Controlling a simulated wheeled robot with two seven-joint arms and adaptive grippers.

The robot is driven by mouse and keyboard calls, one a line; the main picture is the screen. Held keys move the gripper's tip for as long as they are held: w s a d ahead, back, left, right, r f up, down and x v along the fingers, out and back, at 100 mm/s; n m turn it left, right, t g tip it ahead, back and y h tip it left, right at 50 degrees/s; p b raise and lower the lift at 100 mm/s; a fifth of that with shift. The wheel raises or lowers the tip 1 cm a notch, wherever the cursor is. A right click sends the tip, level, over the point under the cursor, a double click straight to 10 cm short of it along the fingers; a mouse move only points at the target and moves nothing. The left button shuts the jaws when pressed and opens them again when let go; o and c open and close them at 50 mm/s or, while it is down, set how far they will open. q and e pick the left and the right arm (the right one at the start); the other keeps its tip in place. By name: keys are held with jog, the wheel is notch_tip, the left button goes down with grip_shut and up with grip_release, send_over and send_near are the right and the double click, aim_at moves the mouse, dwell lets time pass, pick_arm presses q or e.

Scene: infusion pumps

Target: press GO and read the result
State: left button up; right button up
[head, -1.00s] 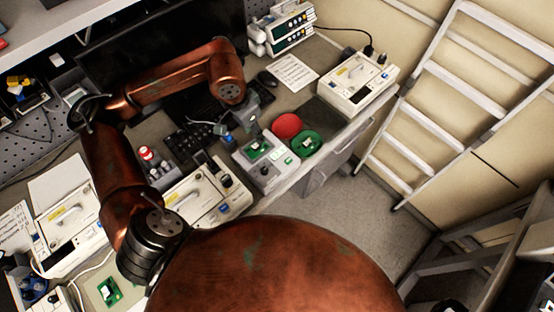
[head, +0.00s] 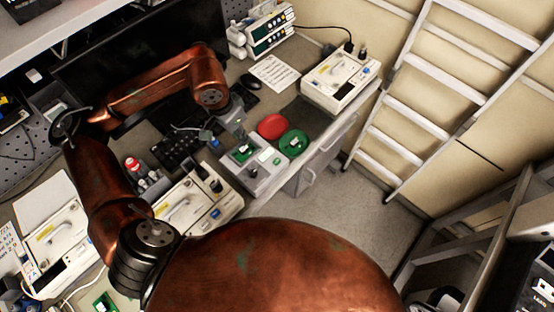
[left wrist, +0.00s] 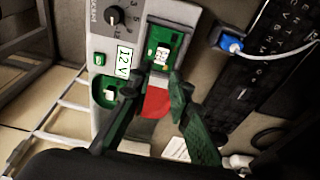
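A grey tester (head: 262,180) stands on the bench beside the keyboard. A green circuit board (head: 243,153) with a white part sits in its top; it also shows in the left wrist view (left wrist: 162,53). A black knob (left wrist: 115,17) and a "12V" display (left wrist: 124,60) are on the panel. A small green square (left wrist: 99,58) lies left of the display; I cannot read any GO mark. My left gripper (head: 234,132) is over the tester's far end, close to the board. My right gripper is not in view.
A red dish (head: 271,126) and a green dish (head: 293,143) lie beyond the tester. White pumps (head: 338,80) (head: 180,207) stand on either side along the bench. The keyboard (head: 178,150) is to the left. A ladder (head: 425,95) leans at the right.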

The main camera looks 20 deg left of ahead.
pick_arm(q)
grip_shut()
dwell(1.2)
